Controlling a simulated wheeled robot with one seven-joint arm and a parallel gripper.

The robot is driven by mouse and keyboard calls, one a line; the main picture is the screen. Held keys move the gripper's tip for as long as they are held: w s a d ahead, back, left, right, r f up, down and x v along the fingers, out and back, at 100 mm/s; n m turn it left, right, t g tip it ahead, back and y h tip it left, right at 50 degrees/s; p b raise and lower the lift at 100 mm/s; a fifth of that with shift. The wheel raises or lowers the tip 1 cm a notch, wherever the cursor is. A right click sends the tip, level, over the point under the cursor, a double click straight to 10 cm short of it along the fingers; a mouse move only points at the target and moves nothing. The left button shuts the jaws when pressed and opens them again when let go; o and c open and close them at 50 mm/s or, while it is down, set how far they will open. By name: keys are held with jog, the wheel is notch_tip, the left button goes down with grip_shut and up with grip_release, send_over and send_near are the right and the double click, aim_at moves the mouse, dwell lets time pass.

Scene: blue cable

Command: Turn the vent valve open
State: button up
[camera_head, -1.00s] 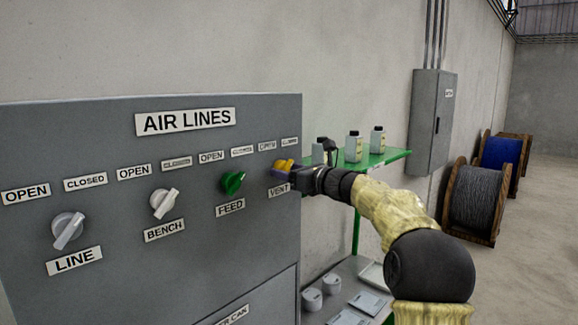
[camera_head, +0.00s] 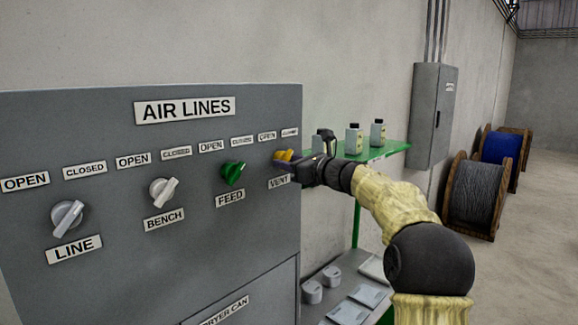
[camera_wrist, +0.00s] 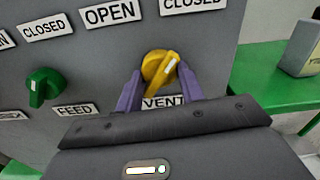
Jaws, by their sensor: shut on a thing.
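The vent valve is a yellow knob (camera_wrist: 158,72) at the right end of the panel, above the VENT label (camera_wrist: 164,102). It also shows in the head view (camera_head: 283,155), partly hidden by my gripper (camera_head: 290,164). In the wrist view the purple fingers of my gripper (camera_wrist: 160,86) stand on either side of the yellow handle and are shut on it. The handle is tilted, its white mark at the upper right, toward the CLOSED label (camera_wrist: 192,4). The OPEN label (camera_wrist: 111,12) is at the upper left of the knob.
The green FEED knob (camera_head: 232,173) is left of the vent valve; the grey BENCH (camera_head: 163,191) and LINE (camera_head: 67,217) knobs are farther left. A green shelf (camera_head: 385,152) with several bottles stands right of the panel, behind my arm. Cable reels (camera_head: 477,196) stand farther right.

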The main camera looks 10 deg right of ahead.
jog(key=shift+w+d+r+n+b, duration=0.1)
jog(key=shift+n+b, duration=2.35)
jog(key=shift+n, duration=1.8)
jog(key=shift+d+n+b, duration=0.1)
jog(key=shift+n+b, duration=2.3)
jog(key=shift+n, duration=1.85)
jog(key=o, duration=1)
